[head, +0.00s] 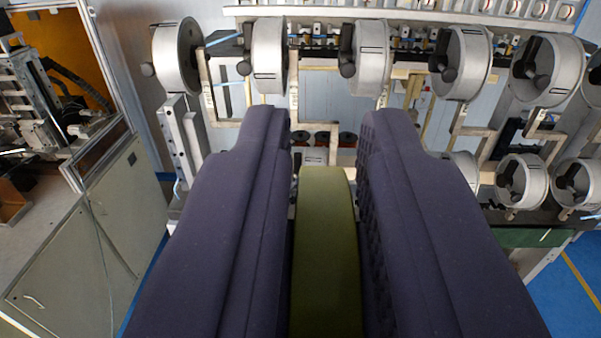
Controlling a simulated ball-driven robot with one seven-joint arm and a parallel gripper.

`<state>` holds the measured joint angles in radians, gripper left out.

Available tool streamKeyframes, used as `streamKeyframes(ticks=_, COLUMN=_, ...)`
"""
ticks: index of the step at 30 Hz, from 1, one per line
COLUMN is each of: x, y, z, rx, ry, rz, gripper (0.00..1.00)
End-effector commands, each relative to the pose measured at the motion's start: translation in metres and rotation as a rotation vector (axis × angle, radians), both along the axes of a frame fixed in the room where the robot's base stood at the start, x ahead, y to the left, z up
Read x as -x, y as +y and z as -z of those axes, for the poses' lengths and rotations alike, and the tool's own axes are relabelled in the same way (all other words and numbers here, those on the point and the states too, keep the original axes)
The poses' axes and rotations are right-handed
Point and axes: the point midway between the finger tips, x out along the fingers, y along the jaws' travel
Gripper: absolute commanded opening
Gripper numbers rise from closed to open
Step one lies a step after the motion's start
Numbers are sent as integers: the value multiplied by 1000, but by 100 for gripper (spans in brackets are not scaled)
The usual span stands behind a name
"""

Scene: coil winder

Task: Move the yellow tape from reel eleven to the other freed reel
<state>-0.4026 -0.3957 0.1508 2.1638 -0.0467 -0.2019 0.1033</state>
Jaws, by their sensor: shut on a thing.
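My gripper (327,130) fills the lower middle of the head view, its two dark purple padded fingers pointing towards the reel rack. It is shut on the yellow tape (327,250), an olive-yellow curved band with a finger against each side. The tape's lower part runs out of the picture. Silver reels with black handles stand beyond the fingers, among them an upper-row reel (366,57) and its left neighbour (266,55). No reel number is readable, so I cannot tell which is reel eleven. The fingers hide part of the lower rack.
More reels stand on the right, one in the upper row (547,68) and one in the lower row (521,182). A grey cabinet (85,240) with a glazed machine stands on the left. Blue floor (570,300) shows at the lower right.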

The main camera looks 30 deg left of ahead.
Motion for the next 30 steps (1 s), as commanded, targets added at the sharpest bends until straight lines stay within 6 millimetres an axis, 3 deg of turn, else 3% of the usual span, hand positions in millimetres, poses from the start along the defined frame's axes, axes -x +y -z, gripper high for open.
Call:
streamKeyframes(ticks=8, x=-15, y=7, z=-1, rx=1, ry=0, rz=2, gripper=0)
streamKeyframes(ticks=30, x=-83, y=49, z=-2, rx=1, ry=2, rz=1, gripper=0)
